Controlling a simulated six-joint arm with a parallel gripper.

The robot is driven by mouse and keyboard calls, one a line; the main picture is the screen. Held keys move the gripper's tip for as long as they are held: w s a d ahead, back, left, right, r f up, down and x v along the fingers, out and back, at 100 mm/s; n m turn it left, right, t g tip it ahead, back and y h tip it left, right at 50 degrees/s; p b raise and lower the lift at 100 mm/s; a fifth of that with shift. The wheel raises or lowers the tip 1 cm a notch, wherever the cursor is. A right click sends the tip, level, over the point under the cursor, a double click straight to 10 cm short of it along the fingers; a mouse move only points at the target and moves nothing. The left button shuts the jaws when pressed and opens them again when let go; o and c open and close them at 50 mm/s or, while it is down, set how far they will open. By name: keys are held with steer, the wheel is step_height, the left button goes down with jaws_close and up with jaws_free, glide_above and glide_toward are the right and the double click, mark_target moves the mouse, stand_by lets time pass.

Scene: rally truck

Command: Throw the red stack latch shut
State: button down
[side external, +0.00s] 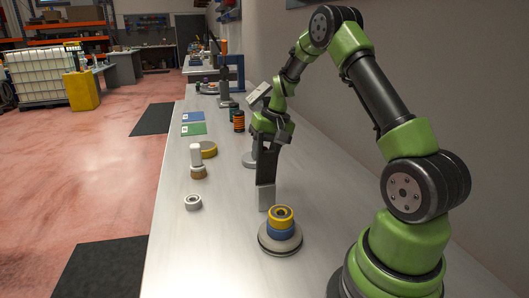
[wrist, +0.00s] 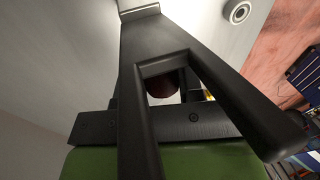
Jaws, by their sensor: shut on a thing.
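My gripper (side external: 265,198) points down over the bench, its long dark fingers ending in a light grey block-like tip. It is just behind the stack of a yellow ring (side external: 281,213) and a blue ring (side external: 280,230) on a round grey base (side external: 280,244). In the wrist view my gripper (wrist: 138,10) fills the middle, with its light tip at the top. A dark red rounded part (wrist: 162,87) shows through the finger frame. I cannot tell whether it is the red stack latch. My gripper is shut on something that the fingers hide.
A small light ring (side external: 193,202), a white-topped brown piece (side external: 197,163) and a yellow disc (side external: 208,150) stand to the left on the bench (side external: 190,255). A green mat (side external: 194,128) and a blue mat (side external: 193,117) lie farther back. The left front of the bench is clear.

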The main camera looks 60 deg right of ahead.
steer(key=shift+s+a+r+t+h, duration=0.15)
steer(key=shift+s+a+t+h, duration=0.4)
steer(key=shift+t+h, duration=0.25)
steer(key=c, duration=0.7)
jaws_free()
steer(key=shift+c, duration=0.2)
